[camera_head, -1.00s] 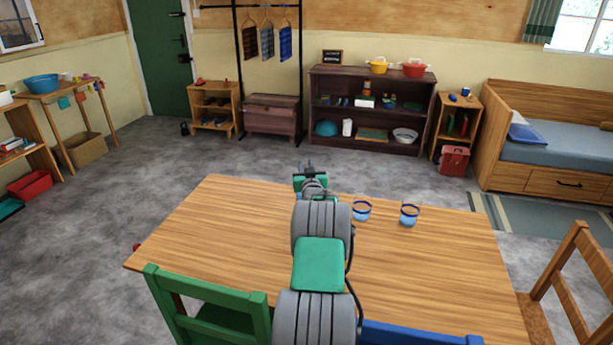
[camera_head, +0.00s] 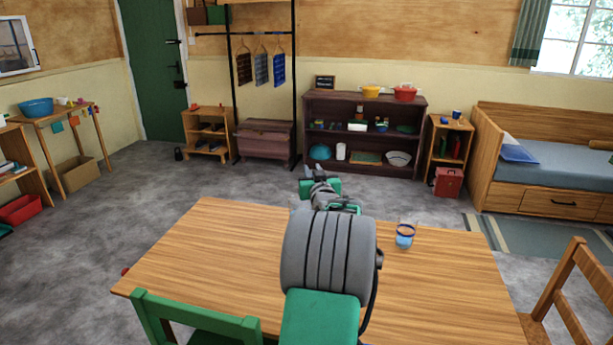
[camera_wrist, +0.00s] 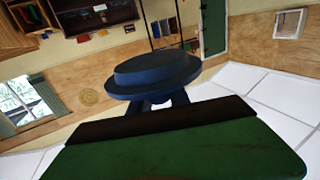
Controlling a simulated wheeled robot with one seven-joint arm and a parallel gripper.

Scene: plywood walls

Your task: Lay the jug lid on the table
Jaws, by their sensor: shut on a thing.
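The jug lid (camera_wrist: 152,76), a dark blue round disc with a raised top, is held in my gripper (camera_wrist: 158,104) in the wrist view. The dark fingers are shut on it from below in that picture. In the head view my gripper (camera_head: 311,176) is raised near the far edge of the wooden table (camera_head: 220,250), and the lid cannot be made out there. A clear vessel with a blue rim and blue lower part (camera_head: 404,236) stands upright on the table, right of my arm.
The left and right parts of the tabletop are clear. A green chair (camera_head: 195,325) stands at the near left edge and a wooden chair (camera_head: 565,290) at the right. A dark shelf (camera_head: 335,105) stands behind, across open floor.

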